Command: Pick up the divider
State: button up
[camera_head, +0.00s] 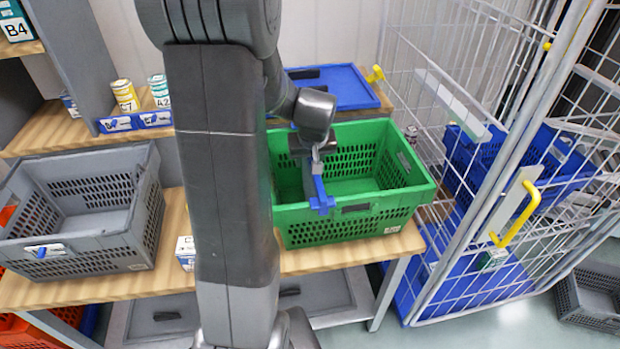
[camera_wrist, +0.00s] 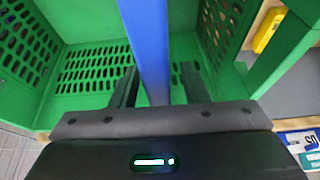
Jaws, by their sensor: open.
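The divider is a narrow blue piece (camera_head: 319,190) at the near side of the green crate (camera_head: 290,216), its lower end showing in front of the crate's near rim. In the wrist view the divider (camera_wrist: 150,45) is a blue bar running from the top edge down between my fingers. My gripper (camera_head: 316,158) is above the crate, at the divider's upper end. In the wrist view my gripper (camera_wrist: 158,80) is open, with one dark finger on each side of the bar. I cannot tell whether either finger touches it.
The green crate stands on a wooden bench (camera_head: 85,290). A grey crate (camera_head: 110,245) is at the left. A blue lid (camera_head: 335,84) lies behind. A white wire cage (camera_head: 455,255) with a yellow handle (camera_head: 520,212) stands close on the right. The green crate's floor looks empty.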

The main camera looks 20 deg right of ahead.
grip_shut()
jog(key=shift+r, duration=0.15)
